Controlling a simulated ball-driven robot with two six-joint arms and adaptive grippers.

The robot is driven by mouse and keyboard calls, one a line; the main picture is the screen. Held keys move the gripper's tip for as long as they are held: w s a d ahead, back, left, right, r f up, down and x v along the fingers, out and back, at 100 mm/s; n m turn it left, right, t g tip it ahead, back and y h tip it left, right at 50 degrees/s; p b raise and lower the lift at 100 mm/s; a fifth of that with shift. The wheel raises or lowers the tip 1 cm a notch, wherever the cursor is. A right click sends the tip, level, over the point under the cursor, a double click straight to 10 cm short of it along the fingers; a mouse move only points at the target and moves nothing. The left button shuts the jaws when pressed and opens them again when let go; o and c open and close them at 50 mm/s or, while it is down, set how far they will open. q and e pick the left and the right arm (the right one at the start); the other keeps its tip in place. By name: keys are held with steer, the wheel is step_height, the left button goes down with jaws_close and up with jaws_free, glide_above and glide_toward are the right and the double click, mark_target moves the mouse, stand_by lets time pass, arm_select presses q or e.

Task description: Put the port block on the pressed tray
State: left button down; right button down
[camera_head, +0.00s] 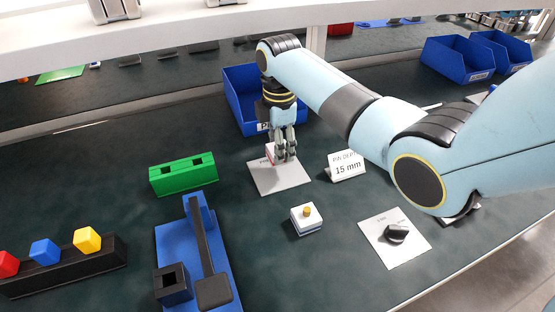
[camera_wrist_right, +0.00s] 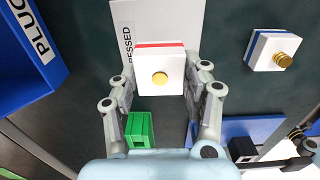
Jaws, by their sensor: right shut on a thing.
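My right gripper (camera_head: 284,150) is shut on a white block with a red stripe and a brass knob, which I take as the port block; the block (camera_wrist_right: 171,82) shows between the fingers in the right wrist view. The gripper points down over the pressed tray (camera_head: 283,182), a flat light plate whose "PRESSED" lettering shows in the wrist view (camera_wrist_right: 127,22). The block is at the tray's far part; I cannot tell if it touches. A similar white block with a blue stripe (camera_head: 307,222) stands apart on the table. My left gripper is not in view.
A blue bin (camera_head: 234,105) stands behind the gripper. A "15 mm" sign (camera_head: 346,168) is right of the tray, a plate with a black knob (camera_head: 375,240) nearer. A green block (camera_head: 184,178), a blue fixture (camera_head: 172,240) and a black rack (camera_head: 65,275) are left.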

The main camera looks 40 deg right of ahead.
steer(key=shift+w+a+f+b, duration=0.1)
steer(key=shift+f+b, duration=0.2)
steer(key=shift+f, duration=1.75)
steer(key=c, duration=0.6)
jaws_free()
steer(key=shift+f, duration=0.15)
step_height(320, 180, up, 12)
steer(key=shift+r+p, duration=0.15)
steer(key=shift+p, duration=0.5)
